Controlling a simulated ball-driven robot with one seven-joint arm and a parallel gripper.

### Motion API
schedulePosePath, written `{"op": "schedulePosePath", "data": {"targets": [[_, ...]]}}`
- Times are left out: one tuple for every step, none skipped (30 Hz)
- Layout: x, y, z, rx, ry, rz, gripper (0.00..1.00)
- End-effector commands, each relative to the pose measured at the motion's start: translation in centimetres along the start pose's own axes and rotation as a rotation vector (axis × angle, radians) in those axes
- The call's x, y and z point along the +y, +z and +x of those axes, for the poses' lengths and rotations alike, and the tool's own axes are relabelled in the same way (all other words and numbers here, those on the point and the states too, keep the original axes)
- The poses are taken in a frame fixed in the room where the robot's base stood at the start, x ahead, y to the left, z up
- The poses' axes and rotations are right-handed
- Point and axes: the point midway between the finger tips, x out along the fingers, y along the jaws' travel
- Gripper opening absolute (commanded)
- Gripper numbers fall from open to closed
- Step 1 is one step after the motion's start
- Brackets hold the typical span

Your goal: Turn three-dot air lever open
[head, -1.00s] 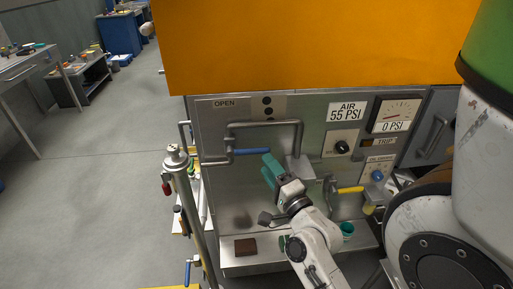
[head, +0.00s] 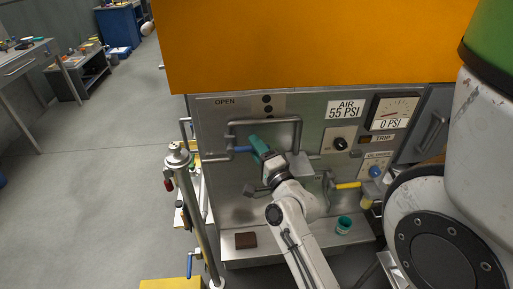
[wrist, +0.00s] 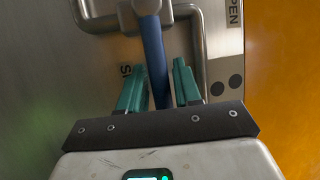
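The blue air lever (head: 243,150) points sideways on the grey panel, below the OPEN label and the black dots (head: 267,104). In the wrist view the lever's blue handle (wrist: 154,55) runs between the two green fingers of my gripper (wrist: 157,68). The fingers stand apart with a gap on each side of the handle, so my gripper is open around it and does not grip it. In the head view my gripper (head: 258,146) covers the right end of the handle.
A bent grey pipe (head: 270,121) frames the lever from above. A yellow lever (head: 348,185) and a blue knob (head: 375,171) are to the right. A brown block (head: 245,240) and teal cup (head: 343,224) sit on the shelf below.

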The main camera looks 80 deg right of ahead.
Motion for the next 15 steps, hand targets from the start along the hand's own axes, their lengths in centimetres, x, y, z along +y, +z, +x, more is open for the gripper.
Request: {"op": "schedulePosePath", "data": {"targets": [[-0.01,0.0,-0.01,0.0,0.0,0.0,0.28],[0.0,0.0,-0.01,0.0,0.0,0.0,0.25],[-0.01,0.0,-0.01,0.0,0.0,0.0,0.21],[-0.01,0.0,-0.01,0.0,0.0,0.0,0.19],[0.0,0.0,-0.02,0.0,0.0,0.0,0.16],[0.0,0.0,-0.02,0.0,0.0,0.0,0.12],[0.0,0.0,-0.02,0.0,0.0,0.0,0.09],[0.0,-0.01,-0.02,0.0,0.0,0.0,0.06],[0.0,0.0,-0.02,0.0,0.0,0.0,0.02],[0.0,0.0,-0.02,0.0,0.0,0.0,0.0],[0.0,0.0,-0.02,0.0,0.0,0.0,0.0],[0.01,0.0,-0.02,0.0,0.0,0.0,0.0],[0.01,0.0,-0.02,0.0,0.0,0.0,0.0],[0.01,0.0,-0.02,0.0,0.0,0.0,0.0],[0.01,0.0,-0.02,0.0,0.0,0.0,0.0]]}}
